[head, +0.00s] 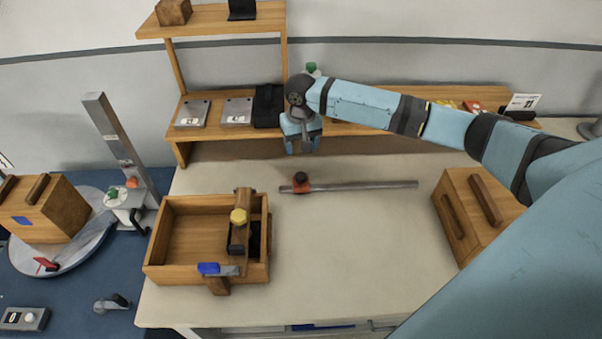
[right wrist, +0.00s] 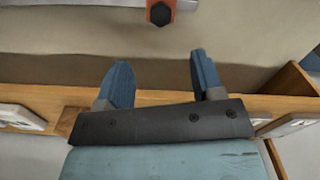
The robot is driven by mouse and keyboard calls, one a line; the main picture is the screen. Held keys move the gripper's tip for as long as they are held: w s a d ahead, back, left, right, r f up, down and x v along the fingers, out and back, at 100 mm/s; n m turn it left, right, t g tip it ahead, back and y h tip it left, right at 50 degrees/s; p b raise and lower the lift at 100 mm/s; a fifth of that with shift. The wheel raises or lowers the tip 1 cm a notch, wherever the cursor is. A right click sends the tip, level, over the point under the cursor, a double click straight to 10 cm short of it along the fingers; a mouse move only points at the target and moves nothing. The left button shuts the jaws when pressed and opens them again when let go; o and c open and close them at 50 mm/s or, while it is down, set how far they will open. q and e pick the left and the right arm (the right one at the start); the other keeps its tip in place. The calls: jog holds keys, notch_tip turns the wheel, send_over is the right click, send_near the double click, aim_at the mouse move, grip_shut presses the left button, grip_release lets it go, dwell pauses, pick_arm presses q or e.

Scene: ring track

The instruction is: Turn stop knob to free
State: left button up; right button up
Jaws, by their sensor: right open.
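A dark knob (head: 301,176) sits on an orange-red stop (head: 301,187), which is on a thin grey rail (head: 360,185) lying across the middle of the table. In the right wrist view the knob (right wrist: 160,13) and part of the orange stop (right wrist: 153,3) show at the top edge. The knob's setting cannot be read. My right gripper (head: 303,150) points down, behind the stop and near the shelf's front edge. It also shows in the right wrist view (right wrist: 160,72), open and empty, apart from the knob. My left gripper is not in view.
A wooden tray (head: 160,240) with a yellow-knobbed wooden fixture stands at the left front. A handled wooden box (head: 455,215) stands at the right. A wooden shelf (head: 225,131) runs along the back. Table space in front of the rail is clear.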

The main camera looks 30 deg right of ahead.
aim_at(301, 175)
notch_tip(301, 175, down, 12)
jog(key=shift+r+p, duration=0.1)
jog(key=shift+p, duration=0.2)
jog(key=c, duration=0.9)
